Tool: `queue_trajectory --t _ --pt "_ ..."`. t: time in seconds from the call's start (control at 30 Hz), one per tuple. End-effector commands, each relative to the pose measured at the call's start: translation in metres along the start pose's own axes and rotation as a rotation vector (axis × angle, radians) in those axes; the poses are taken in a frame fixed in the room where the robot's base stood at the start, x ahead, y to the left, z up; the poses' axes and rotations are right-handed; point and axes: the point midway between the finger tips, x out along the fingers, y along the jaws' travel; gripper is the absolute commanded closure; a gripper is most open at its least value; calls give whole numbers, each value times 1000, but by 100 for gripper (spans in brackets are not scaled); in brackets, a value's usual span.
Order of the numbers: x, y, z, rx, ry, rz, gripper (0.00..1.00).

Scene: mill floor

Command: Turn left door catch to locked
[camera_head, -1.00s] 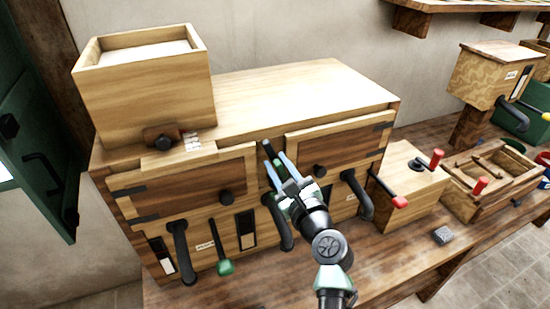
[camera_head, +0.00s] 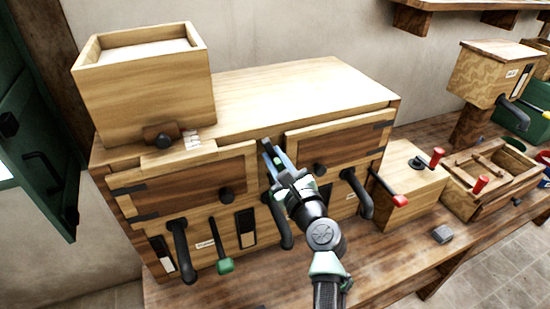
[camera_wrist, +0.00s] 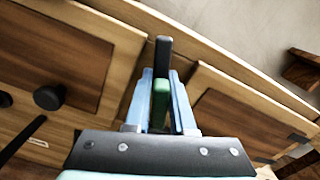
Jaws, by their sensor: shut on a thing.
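The left door catch (camera_head: 265,146) is a narrow dark piece with a green part, set in the gap between the two cabinet doors. In the wrist view the catch (camera_wrist: 163,52) shows its dark end beyond my fingertips and its green part between my fingers. My gripper (camera_head: 273,156) is shut on the catch, with a blue finger on each side; it also shows in the wrist view (camera_wrist: 162,84). The left door (camera_head: 185,182) looks closed, with a round dark knob. My fingers hide part of the catch in the head view.
The right door (camera_head: 335,155) is beside the catch. Dark curved handles (camera_head: 181,250) and a green-tipped lever (camera_head: 225,265) stick out below the doors. A wooden box with a red-tipped crank (camera_head: 400,201) stands at the right. A hopper (camera_head: 145,90) sits on top.

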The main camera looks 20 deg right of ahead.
Motion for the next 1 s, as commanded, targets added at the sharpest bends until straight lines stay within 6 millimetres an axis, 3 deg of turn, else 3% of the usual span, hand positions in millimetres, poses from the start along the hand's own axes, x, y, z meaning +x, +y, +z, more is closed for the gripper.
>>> queue_trajectory --t 0.37,1.0 --pt "0 2 -3 -119 1 2 100" --pt "0 6 -6 -700 0 0 100"
